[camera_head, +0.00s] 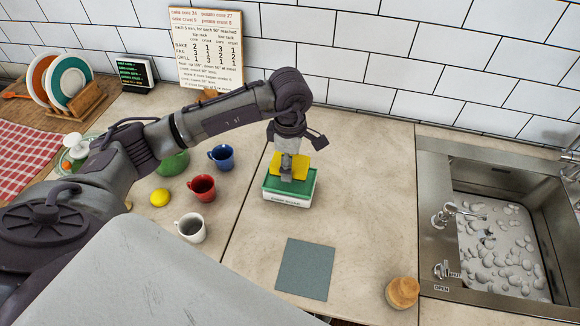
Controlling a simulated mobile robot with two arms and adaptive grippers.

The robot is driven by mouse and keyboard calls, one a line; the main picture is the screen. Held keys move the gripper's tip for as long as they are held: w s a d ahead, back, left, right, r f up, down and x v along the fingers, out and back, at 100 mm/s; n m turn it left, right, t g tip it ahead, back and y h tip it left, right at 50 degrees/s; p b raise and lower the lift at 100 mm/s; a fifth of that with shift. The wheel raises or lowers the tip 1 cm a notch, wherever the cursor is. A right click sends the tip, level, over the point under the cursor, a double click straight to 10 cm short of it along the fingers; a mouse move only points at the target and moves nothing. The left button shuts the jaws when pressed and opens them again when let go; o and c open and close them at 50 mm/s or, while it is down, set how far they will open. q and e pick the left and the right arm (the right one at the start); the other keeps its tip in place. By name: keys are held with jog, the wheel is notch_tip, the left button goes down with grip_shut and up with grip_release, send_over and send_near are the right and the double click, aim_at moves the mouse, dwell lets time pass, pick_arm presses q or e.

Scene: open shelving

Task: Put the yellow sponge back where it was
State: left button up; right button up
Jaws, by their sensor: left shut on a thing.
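The yellow sponge (302,160) is in the jaws of my left gripper (287,175), which points down and is shut on it. The sponge is at the top of a green and white box (284,197) on the counter, seen from above. I cannot tell whether the sponge touches the box or hangs just over it. The gripper hides the sponge's middle. A flat grey-blue square (305,270) lies bare on the counter in front of the box. My right gripper is not in view.
A sink (436,200) is at the right. A tan round thing (402,291) stands front right.

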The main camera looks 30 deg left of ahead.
pick_arm(q)
notch_tip(320, 180, down, 2)
jog(key=shift+d+f+p, duration=0.1)
jog(key=shift+f+p, duration=0.1)
jog(key=shift+p, duration=0.2)
jog(key=shift+f, duration=0.25)
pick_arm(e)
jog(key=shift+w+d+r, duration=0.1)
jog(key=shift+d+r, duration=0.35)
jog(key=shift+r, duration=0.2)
pick_arm(q)
jog(key=shift+f, duration=0.1)
jog(key=shift+f, duration=0.15)
jog(key=o, duration=1.2)
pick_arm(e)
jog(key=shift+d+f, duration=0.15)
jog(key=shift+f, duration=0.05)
